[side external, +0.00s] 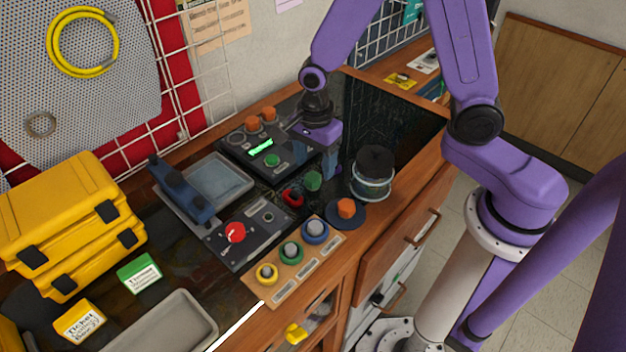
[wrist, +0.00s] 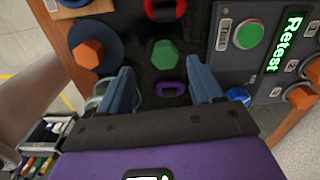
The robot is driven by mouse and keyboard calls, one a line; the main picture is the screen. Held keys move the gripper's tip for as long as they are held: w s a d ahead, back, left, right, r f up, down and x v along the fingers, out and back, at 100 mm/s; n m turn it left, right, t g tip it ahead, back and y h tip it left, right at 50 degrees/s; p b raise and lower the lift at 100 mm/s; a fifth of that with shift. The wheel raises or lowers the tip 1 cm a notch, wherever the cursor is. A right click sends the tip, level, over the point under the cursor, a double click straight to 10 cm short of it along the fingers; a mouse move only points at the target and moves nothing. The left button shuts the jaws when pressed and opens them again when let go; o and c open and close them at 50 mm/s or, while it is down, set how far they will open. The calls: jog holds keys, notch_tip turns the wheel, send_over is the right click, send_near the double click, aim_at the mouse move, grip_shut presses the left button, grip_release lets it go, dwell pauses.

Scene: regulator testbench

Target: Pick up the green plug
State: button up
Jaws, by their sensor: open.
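The green plug (side external: 313,181) is a small hexagonal piece on the dark bench top, beside a red ring (side external: 292,197). In the wrist view the green plug (wrist: 163,54) lies between and just beyond my fingertips, with clear gaps on both sides. My gripper (side external: 328,165) is open and empty, pointing down behind the plug in the side view. In the wrist view its two blue fingers (wrist: 162,75) are spread apart.
An orange hexagonal piece (side external: 346,207) on a dark blue disc and a black-lidded jar (side external: 372,176) stand to the right. A wooden board (side external: 256,284) with coloured rings lies in front. A control panel (side external: 232,151) with a "Retest" display is behind; another panel (side external: 253,250) is left.

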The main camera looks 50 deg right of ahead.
aim_at(314, 176)
jog(key=shift+w+d+f, duration=0.1)
jog(key=shift+w+f, duration=0.1)
jog(key=shift+f, duration=1.1)
jog(key=shift+w+d+f, duration=0.1)
jog(key=shift+w+f, duration=0.05)
jog(key=shift+f, duration=1.15)
jog(key=c, duration=1.1)
